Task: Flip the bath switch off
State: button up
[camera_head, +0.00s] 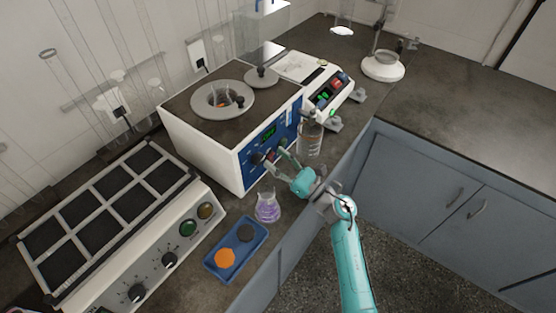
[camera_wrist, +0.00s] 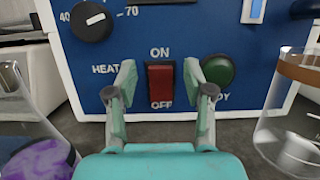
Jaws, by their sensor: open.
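The bath is a white box (camera_head: 205,150) with a dark top and a blue front panel (camera_head: 266,144), standing on the counter. In the wrist view its red rocker switch (camera_wrist: 161,83) sits between the words ON and OFF. My gripper (camera_wrist: 161,82) is open and faces the panel, with one finger on each side of the switch. The fingers do not close on it; whether they touch the panel I cannot tell.
A flask with purple liquid (camera_head: 267,207) stands close to the left of my gripper; a beaker (camera_head: 310,139) stands to the right. A blue tray (camera_head: 236,249) with an orange and a dark disc lies nearer. A black dial (camera_wrist: 92,22) and green round light (camera_wrist: 218,70) flank the switch.

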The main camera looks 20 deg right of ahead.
jog(key=shift+s, duration=0.1)
jog(key=shift+s+d+f, duration=0.2)
jog(key=shift+d, duration=0.05)
jog(key=s+d, duration=0.7)
jog(key=s, duration=0.3)
jog(key=shift+d, duration=0.15)
